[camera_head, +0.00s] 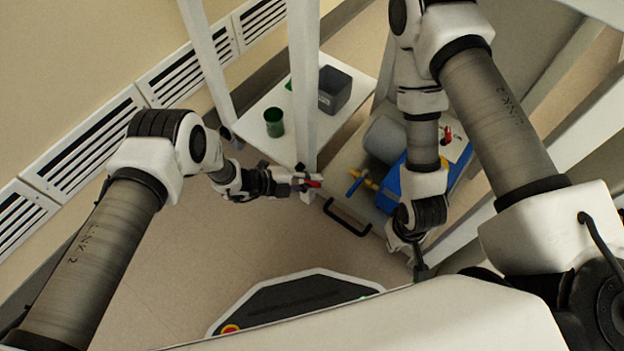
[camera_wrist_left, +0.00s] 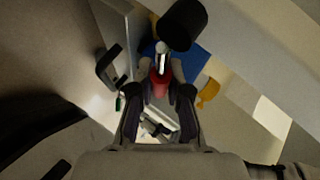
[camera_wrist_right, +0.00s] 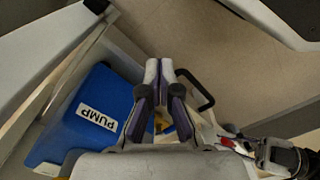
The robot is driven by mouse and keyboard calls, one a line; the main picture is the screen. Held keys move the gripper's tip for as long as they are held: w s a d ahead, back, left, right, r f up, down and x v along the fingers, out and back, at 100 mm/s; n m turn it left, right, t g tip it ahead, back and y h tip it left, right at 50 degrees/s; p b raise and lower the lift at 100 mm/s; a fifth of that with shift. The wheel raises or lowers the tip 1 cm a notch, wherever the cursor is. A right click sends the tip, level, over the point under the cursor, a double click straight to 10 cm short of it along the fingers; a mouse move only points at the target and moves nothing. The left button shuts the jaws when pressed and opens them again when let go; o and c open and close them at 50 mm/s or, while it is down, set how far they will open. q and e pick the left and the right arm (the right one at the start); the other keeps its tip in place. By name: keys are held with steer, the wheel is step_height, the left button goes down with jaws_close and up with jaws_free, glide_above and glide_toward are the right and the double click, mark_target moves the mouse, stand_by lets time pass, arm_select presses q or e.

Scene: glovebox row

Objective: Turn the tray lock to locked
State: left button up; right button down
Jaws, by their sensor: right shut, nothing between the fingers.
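My left gripper (camera_head: 308,183) is above the floor, by the white post and left of the low unit with the black handle (camera_head: 347,218). Its fingers (camera_wrist_left: 162,80) close around a small red piece (camera_wrist_left: 160,88), with a silvery shaft beyond it; red also shows at the fingertips in the head view. My right gripper (camera_head: 422,272) points down near the front of the unit, fingertips together and empty in the right wrist view (camera_wrist_right: 158,72). I cannot make out the tray lock for certain. A blue handle on a yellow stem (camera_head: 356,183) stands on the unit.
The blue pump (camera_wrist_right: 90,115) is on the unit, beside a grey tank (camera_head: 385,138). A white shelf (camera_head: 300,115) behind carries a green cup (camera_head: 274,122) and a grey bin (camera_head: 335,88). White posts stand close to my left gripper.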

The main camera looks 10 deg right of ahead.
arm_select(q)
steer(key=shift+o, duration=0.5)
steer(key=shift+a+r, duration=0.1)
steer(key=shift+a, duration=0.25)
steer(key=v, duration=1.1)
steer(key=shift+a, duration=0.2)
